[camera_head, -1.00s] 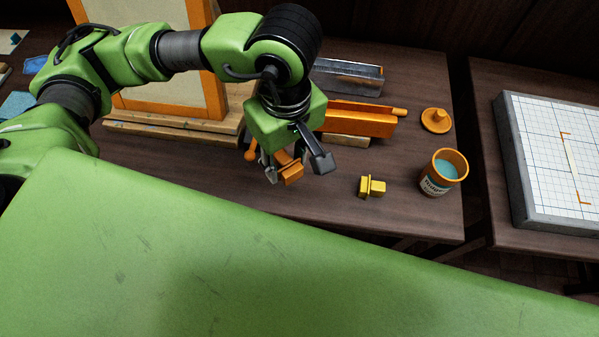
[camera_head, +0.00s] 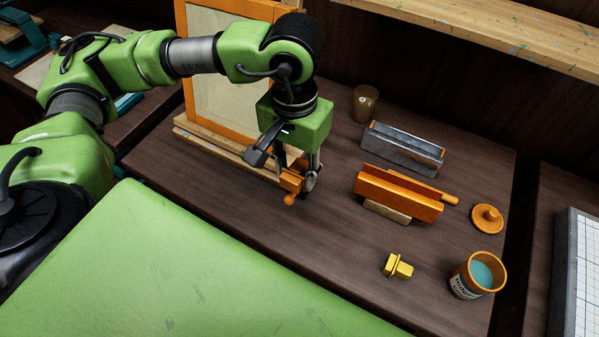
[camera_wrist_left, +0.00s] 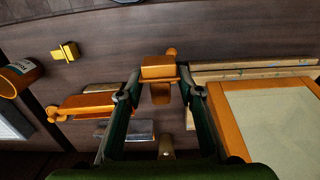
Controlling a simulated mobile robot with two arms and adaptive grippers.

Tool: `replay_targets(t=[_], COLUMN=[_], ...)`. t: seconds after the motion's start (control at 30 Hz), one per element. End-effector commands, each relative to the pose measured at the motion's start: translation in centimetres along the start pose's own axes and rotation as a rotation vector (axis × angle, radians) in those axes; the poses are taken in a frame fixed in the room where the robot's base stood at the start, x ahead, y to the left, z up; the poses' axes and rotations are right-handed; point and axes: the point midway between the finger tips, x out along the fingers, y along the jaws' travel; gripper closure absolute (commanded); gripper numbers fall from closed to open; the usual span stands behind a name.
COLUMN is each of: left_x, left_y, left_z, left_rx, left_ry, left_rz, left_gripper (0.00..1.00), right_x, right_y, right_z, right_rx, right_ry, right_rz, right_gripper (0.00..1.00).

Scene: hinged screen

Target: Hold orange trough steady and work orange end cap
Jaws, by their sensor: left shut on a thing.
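The orange trough (camera_head: 385,189) rests on a pale wooden block on the table, with a small peg at its right end. It also shows in the left wrist view (camera_wrist_left: 85,105). My left gripper (camera_head: 285,172) is shut on the orange end cap (camera_head: 291,182), a small block with a rounded knob. In the left wrist view the end cap (camera_wrist_left: 158,70) sits between the two dark fingers (camera_wrist_left: 159,94). The held cap is left of the trough and apart from it, near the screen's base. My right gripper is not in view.
A framed screen (camera_head: 228,78) stands behind my left arm. A grey metal trough (camera_head: 403,150) and a brown cup (camera_head: 364,103) are behind the orange trough. The table's front middle is clear.

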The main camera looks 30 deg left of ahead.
Motion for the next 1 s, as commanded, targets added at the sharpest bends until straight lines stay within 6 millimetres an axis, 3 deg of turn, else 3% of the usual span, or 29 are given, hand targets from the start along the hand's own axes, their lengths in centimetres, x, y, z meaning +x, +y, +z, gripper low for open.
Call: replay_targets(t=[0.37, 0.57, 0.8, 1.0], left_x=[0.5, 2.9, 7.5, 11.2], left_y=[0.3, 1.2, 1.6, 1.2], left_z=[-1.0, -5.1, -10.7, -13.7], left_rx=[-0.087, -0.452, -1.018, -1.392], left_ry=[-0.002, -0.014, -0.022, -0.015], left_rz=[0.006, 0.026, 0.027, 0.008], left_gripper=[0.77, 0.77, 0.77, 0.77], right_x=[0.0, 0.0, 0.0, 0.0], right_y=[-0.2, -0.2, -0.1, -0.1], right_z=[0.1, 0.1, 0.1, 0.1], right_rx=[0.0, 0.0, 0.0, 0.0], right_ry=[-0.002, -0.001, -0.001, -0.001], right_rz=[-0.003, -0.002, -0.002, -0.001], right_gripper=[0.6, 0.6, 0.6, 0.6])
